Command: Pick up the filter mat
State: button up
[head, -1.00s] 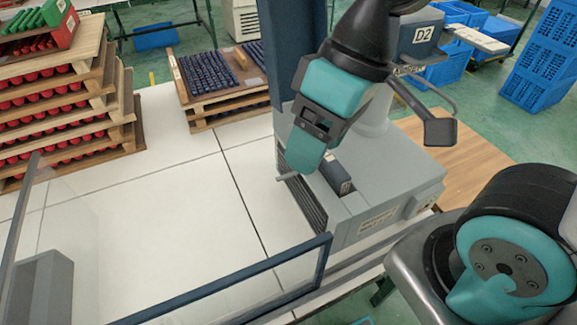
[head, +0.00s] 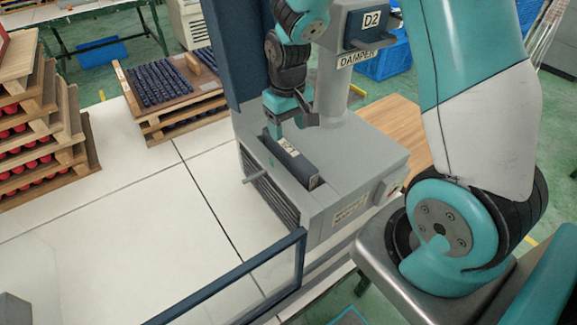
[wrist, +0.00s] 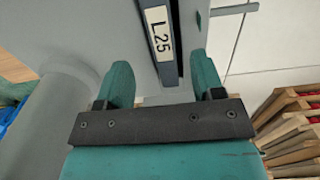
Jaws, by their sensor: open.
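A dark blue-grey slab (head: 291,163) with a white L25 label stands in a slot in the top of a grey machine (head: 335,205). I take it to be the filter mat; most of it is hidden inside the slot. My gripper (head: 291,112) is above the slot, near the slab's far end, and is open and empty. In the wrist view the slab (wrist: 158,12) lies beyond and between the two teal fingertips (wrist: 161,72), with its label showing. I see no contact between the fingers and the slab.
A grey column with a D2 damper box (head: 370,22) stands behind the slot, close to my arm. A blue-framed clear panel (head: 240,280) is in front. A pallet of dark blue parts (head: 165,85) and stacked wooden trays (head: 45,140) stand left. White tabletop (head: 140,215) between is clear.

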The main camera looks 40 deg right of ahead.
aim_at(288, 147)
jog(key=shift+s+a+f+p, duration=0.1)
jog(key=shift+f+p, duration=0.8)
jog(key=shift+f, duration=2.85)
jog(key=c, duration=0.9)
